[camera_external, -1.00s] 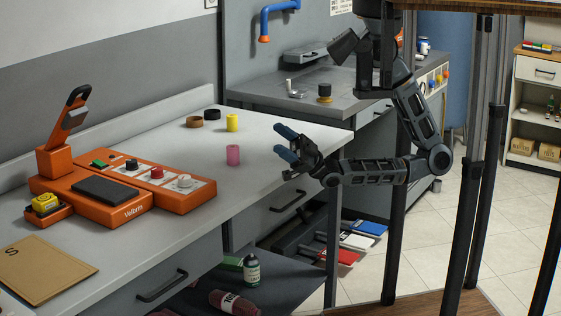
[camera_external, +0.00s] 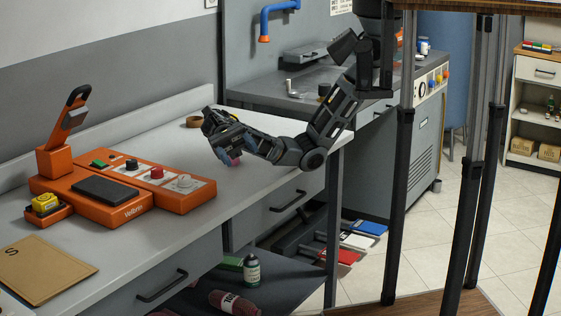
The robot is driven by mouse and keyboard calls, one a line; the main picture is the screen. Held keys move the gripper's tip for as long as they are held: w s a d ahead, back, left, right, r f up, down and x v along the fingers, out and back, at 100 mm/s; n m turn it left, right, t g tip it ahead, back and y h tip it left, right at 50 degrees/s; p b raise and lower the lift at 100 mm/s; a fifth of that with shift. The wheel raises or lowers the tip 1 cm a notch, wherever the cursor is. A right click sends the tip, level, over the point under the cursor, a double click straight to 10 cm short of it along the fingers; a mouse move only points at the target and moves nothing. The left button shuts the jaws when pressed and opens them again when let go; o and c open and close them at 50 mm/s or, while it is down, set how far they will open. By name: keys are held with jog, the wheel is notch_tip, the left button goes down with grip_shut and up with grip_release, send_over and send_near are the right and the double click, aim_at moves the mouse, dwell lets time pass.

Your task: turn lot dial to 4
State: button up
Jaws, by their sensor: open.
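The orange sealing machine (camera_external: 130,211) stands on the grey counter with a row of round knobs on its right panel. There is a dark knob (camera_external: 131,164), a red knob (camera_external: 157,173) and a pale grey knob (camera_external: 184,181). I cannot tell which one is the lot dial, and no numbers are readable. My gripper (camera_external: 218,140) is over the counter, to the right of and behind the machine, apart from the knobs. Its jaws are open, but the hand hides part of them. A pink cylinder (camera_external: 236,160) is partly hidden by my gripper.
A brown ring (camera_external: 194,122) lies behind my gripper. A yellow button box (camera_external: 45,203) and a brown envelope (camera_external: 42,270) are at the left. The machine's lever (camera_external: 76,108) rises at its back left. The counter in front of my gripper is clear.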

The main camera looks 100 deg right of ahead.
jog(key=w+d+f+n+h, duration=0.1)
jog(key=w+d+f+h, duration=0.2)
jog(key=w+d+h, duration=0.1)
jog(key=n+t+h, duration=0.1)
jog(key=t+h, duration=0.2)
jog(key=h, duration=0.6)
send_near(184, 176)
jog(key=f, duration=0.1)
jog(key=shift+p+x, duration=0.55)
jog(key=shift+x, duration=3.35)
jog(key=shift+a, duration=0.15)
jog(key=shift+c, duration=0.5)
jog(key=c, duration=0.9)
